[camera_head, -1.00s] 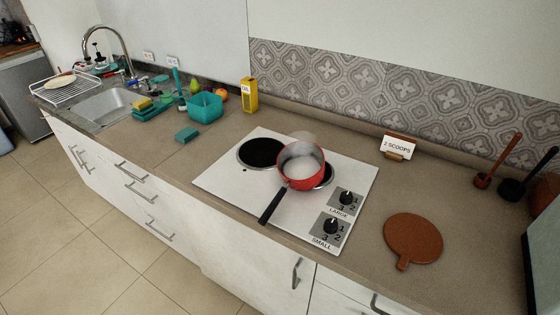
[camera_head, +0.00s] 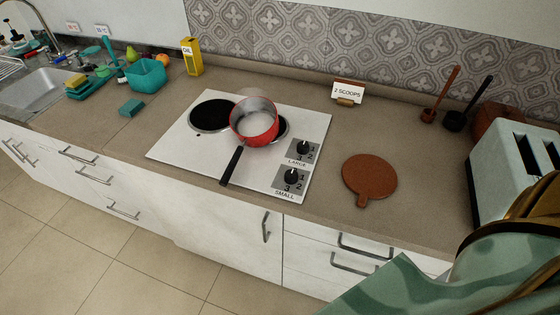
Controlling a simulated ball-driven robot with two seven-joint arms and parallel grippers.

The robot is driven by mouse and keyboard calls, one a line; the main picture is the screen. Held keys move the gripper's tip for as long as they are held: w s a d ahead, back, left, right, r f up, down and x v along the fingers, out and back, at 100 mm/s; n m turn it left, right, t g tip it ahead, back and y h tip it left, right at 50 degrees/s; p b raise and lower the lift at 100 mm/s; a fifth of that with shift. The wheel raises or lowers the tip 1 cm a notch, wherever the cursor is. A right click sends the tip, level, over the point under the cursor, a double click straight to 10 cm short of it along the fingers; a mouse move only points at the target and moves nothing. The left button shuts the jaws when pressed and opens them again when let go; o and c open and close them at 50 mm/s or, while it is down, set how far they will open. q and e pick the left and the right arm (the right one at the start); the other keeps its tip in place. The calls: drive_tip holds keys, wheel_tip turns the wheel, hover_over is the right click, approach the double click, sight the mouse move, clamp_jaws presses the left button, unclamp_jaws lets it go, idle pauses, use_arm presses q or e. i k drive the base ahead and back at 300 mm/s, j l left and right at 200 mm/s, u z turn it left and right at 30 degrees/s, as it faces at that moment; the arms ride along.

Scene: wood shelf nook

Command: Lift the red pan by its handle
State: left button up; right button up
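The red pan (camera_head: 255,125) stands upright on the white stove top (camera_head: 178,146), over the smaller right burner. Its black handle (camera_head: 232,165) points toward the front edge of the counter. Pale steam or haze shows over the pan, and its inside looks light grey. Neither of my grippers shows in the head view, and nothing touches the pan.
Two knobs, marked large and small, sit right of the pan. A round brown board (camera_head: 369,176) lies on the counter further right. A white toaster (camera_head: 505,165) and a green patterned cloth-like thing (camera_head: 470,275) fill the right side. A yellow oil box (camera_head: 193,57) stands at the back.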

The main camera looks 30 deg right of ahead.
sight(260, 132)
drive_tip(key=z, duration=0.45)
drive_tip(key=i+j+z, duration=0.1)
drive_tip(key=z, duration=0.35)
drive_tip(key=j+z, duration=0.2)
drive_tip(key=z, duration=0.25)
drive_tip(key=i+j+z, duration=0.1)
drive_tip(key=j+z, duration=0.4)
drive_tip(key=j, duration=0.55)
drive_tip(key=k+j+z, duration=0.15)
drive_tip(key=j+z, duration=0.35)
drive_tip(key=j, duration=0.55)
